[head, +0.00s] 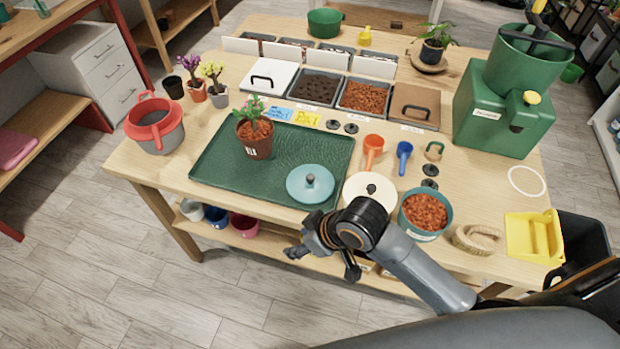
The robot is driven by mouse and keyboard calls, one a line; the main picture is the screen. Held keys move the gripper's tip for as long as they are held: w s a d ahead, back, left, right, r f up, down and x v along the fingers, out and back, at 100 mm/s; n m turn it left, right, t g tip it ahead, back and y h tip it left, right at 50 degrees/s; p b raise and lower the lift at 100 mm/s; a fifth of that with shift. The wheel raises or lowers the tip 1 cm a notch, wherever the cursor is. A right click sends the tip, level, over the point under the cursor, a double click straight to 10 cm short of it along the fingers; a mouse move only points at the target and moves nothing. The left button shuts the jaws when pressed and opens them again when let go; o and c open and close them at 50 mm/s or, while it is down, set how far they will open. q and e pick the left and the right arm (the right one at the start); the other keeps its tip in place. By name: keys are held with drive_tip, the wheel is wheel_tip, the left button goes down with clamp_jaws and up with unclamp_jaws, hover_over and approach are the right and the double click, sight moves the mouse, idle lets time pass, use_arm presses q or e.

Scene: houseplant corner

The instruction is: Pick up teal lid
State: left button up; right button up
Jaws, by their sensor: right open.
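The teal lid (310,184) is round with a dark knob on top. It lies flat at the front right corner of the green tray (215,169). My right gripper (322,265) is open and empty, in front of the table's front edge, nearer to me than the lid. It appears apart from the lid. My right arm comes in from the lower right and covers part of a cream lid (360,188) beside the teal one. My left gripper is not in view.
A potted plant (256,140) stands on the tray. A teal pot of brown pellets (425,212) stands right of my gripper. Orange and blue scoops (403,157) lie behind it. The tray's left front is clear.

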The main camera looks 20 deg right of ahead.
wheel_tip(320, 180, up, 2)
drive_tip(key=w+a+n, duration=0.1)
drive_tip(key=w+n, duration=0.1)
drive_tip(key=m+g+h, duration=0.1)
approach(311, 177)
drive_tip(key=p+x, duration=0.1)
drive_tip(key=x, duration=0.2)
drive_tip(key=shift+w+d+f, duration=0.1)
drive_tip(key=shift+w+f, duration=0.1)
drive_tip(key=shift+f+p, duration=0.2)
drive_tip(key=shift+p, duration=0.2)
drive_tip(key=x, duration=0.2)
drive_tip(key=p+x, duration=0.1)
drive_tip(key=x, duration=0.2)
drive_tip(key=shift+a+r, duration=0.1)
drive_tip(key=shift+a, duration=0.1)
clamp_jaws()
